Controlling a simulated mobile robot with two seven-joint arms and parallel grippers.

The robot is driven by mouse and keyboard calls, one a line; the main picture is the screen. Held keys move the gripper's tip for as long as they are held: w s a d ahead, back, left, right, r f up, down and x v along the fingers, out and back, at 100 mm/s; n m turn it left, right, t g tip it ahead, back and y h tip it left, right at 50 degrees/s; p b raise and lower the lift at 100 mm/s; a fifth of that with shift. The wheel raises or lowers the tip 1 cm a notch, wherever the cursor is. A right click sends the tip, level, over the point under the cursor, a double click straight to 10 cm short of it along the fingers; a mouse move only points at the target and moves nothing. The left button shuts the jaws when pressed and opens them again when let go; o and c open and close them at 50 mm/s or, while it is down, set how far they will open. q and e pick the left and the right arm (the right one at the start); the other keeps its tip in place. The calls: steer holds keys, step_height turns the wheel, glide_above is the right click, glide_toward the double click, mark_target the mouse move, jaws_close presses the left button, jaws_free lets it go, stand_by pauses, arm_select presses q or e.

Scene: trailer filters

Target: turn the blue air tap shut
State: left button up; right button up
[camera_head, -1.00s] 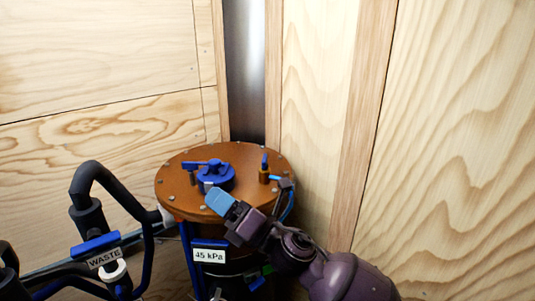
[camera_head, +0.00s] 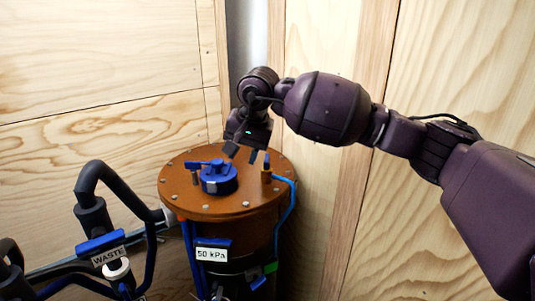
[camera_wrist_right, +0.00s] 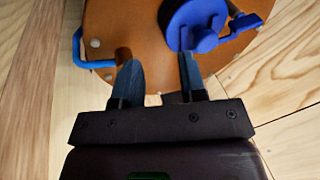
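My right gripper (camera_head: 242,153) is open and empty, fingers pointing down just left of and above the tap. In the right wrist view the gripper (camera_wrist_right: 160,80) has its two fingers apart over the lid. The brass fitting (camera_wrist_right: 123,54) shows partly behind the left finger; the tap's lever is hidden there. My left gripper is out of view.
A larger blue clamp or knob (camera_head: 217,180) sits on the lid, left of my right gripper. A sign reading 50 kPa (camera_head: 212,254) is on the drum's front. Black pipes with a WASTE label (camera_head: 107,256) stand at left. Wooden walls enclose the back and right.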

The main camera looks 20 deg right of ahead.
mark_target(267, 155)
steer(key=w+d+r+t+h, duration=0.1)
steer(key=w+d+r+h, duration=0.1)
steer(key=d+r+h, duration=0.3)
steer(key=shift+y, duration=0.8)
steer(key=x, duration=0.3)
steer(key=p+x, duration=0.1)
steer(key=x, duration=0.3)
steer(key=d+p+x, duration=0.1)
steer(key=x, duration=0.2)
steer(key=shift+f, duration=0.1)
jaws_close()
